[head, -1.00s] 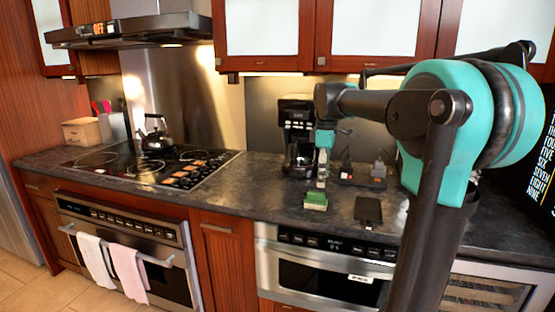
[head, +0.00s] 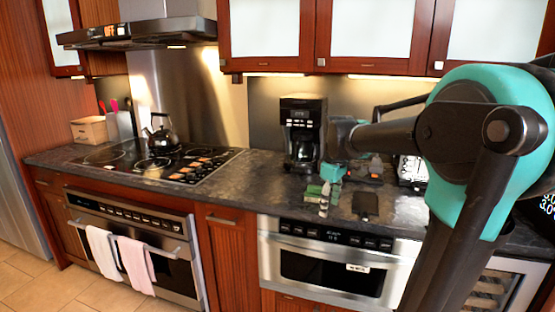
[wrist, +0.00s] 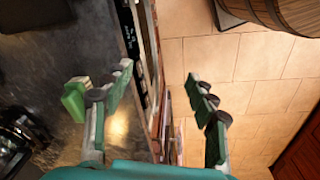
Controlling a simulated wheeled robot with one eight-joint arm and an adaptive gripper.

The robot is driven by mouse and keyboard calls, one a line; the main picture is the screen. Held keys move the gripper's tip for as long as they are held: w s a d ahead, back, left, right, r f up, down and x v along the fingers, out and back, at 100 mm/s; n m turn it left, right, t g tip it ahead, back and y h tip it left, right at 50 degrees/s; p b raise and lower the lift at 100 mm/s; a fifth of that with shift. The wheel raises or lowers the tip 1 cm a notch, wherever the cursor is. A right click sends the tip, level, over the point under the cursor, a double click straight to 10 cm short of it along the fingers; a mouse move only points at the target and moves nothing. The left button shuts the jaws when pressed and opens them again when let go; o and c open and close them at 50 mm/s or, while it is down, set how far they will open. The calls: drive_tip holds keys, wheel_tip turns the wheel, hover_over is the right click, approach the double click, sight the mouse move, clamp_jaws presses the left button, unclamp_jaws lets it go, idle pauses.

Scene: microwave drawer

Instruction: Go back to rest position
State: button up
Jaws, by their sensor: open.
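The microwave drawer (head: 315,268) below the counter is closed. My dark and teal arm hides part of the right side of the head view.
A coffee maker (head: 303,132) stands behind the green item. A kettle (head: 160,138) sits on the cooktop (head: 190,165). The wrist view shows open tiled floor (wrist: 270,65) and a wooden barrel-like object (wrist: 285,12).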

drive_tip(key=s+d+f+m+t, duration=0.2)
drive_tip(key=s+f+m, duration=0.8)
drive_tip(key=s+f, duration=0.7)
wheel_tip(320, 180, down, 2)
drive_tip(key=shift+s+d+f+t, duration=0.15)
drive_tip(key=shift+s+d+t, duration=0.25)
drive_tip(key=shift+t, duration=0.1)
